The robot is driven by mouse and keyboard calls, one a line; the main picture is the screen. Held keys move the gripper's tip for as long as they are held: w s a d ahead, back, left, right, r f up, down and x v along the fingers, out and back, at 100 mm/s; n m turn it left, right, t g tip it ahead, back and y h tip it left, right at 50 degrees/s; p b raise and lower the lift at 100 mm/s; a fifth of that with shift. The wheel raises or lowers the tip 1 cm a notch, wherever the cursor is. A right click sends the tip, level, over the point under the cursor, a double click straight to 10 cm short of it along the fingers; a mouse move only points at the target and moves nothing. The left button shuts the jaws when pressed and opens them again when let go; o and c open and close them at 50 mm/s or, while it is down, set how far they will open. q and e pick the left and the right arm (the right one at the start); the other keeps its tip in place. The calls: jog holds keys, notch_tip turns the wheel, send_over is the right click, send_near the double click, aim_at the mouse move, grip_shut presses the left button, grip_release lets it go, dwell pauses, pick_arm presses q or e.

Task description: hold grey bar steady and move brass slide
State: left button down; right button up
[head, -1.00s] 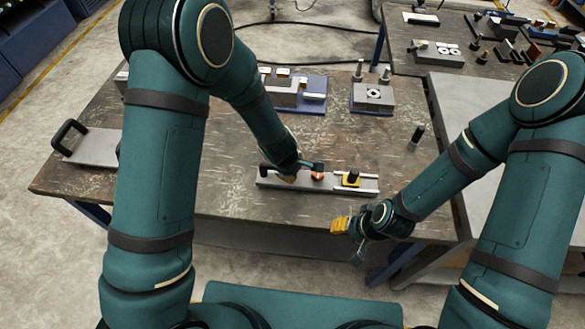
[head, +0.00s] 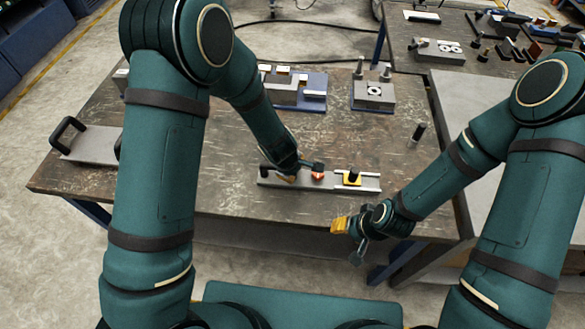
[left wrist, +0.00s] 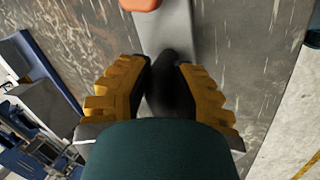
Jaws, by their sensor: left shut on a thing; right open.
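The grey bar (head: 370,187) lies flat on the worn table, running left to right near its front edge. The brass slide (head: 352,181), yellow with a black knob, sits on the bar's right part. An orange-red piece (head: 318,175) is near the bar's middle; it also shows at the top of the left wrist view (left wrist: 140,4). My left gripper (left wrist: 168,72) is shut on a black knob (left wrist: 172,88) at the bar's left part; in the head view my arm partly hides this grip. My right gripper (head: 346,240) is open and empty, in front of the bar and slide, off the table's front edge.
A plate with black handles (head: 92,148) lies at the left. A blue-based fixture (head: 300,92) and a grey block with posts (head: 374,95) stand behind the bar. A small dark post (head: 417,134) stands right. The tabletop right of the bar is clear.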

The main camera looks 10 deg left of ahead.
jog(key=shift+f+b, duration=0.3)
jog(key=shift+f, duration=0.05)
dwell(1.3)
jog(key=shift+a+r, duration=0.15)
jog(key=c, duration=0.7)
jog(key=w+a+n, duration=0.1)
jog(key=w+r+n, duration=0.1)
jog(key=n, duration=0.1)
jog(key=w+a+r+n+g, duration=0.1)
jog(key=shift+w+a+r+y, duration=0.1)
jog(key=shift+a+y, duration=0.2)
grip_shut()
jog(key=w+r+n, duration=0.1)
jog(key=n, duration=0.1)
jog(key=w+r+n, duration=0.1)
jog(key=w+n, duration=0.1)
jog(key=n, duration=0.1)
jog(key=w+a+r+n+g, duration=0.1)
jog(key=w+r+n, duration=0.1)
jog(key=shift+w+a+h, duration=0.1)
jog(key=shift+w+h, duration=0.1)
jog(key=shift+h, duration=0.2)
jog(key=w+r+n, duration=0.7)
jog(key=w+r, duration=0.1)
jog(key=r, duration=0.2)
jog(key=shift+w+d, duration=0.2)
jog(key=shift+d, duration=0.25)
